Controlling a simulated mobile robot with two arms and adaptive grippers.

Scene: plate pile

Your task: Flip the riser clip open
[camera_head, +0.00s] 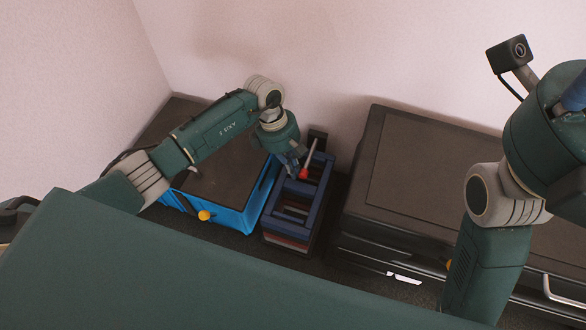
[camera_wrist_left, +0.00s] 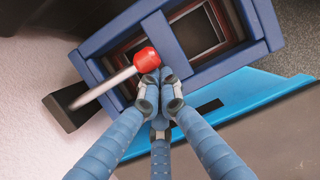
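The riser clip appears to be the grey lever with a red knob (camera_head: 303,174) on the pile of blue and dark red frames (camera_head: 312,205). In the left wrist view the red knob (camera_wrist_left: 147,60) tops a pale rod that runs down-left to a black block (camera_wrist_left: 70,107). My left gripper (camera_head: 291,163) is at the knob, over the upper frame. In the left wrist view its blue fingers (camera_wrist_left: 162,82) have their tips close together, just beside and below the knob; nothing shows between them. Contact with the knob is unclear. Of my right gripper only a blue part (camera_head: 575,95) shows at the right edge.
A bright blue box with a dark top (camera_head: 228,180) and an orange knob (camera_head: 205,215) stands left of the pile, close to it. A large black case (camera_head: 400,160) stands to the right, with a narrow gap. A pink wall rises behind.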

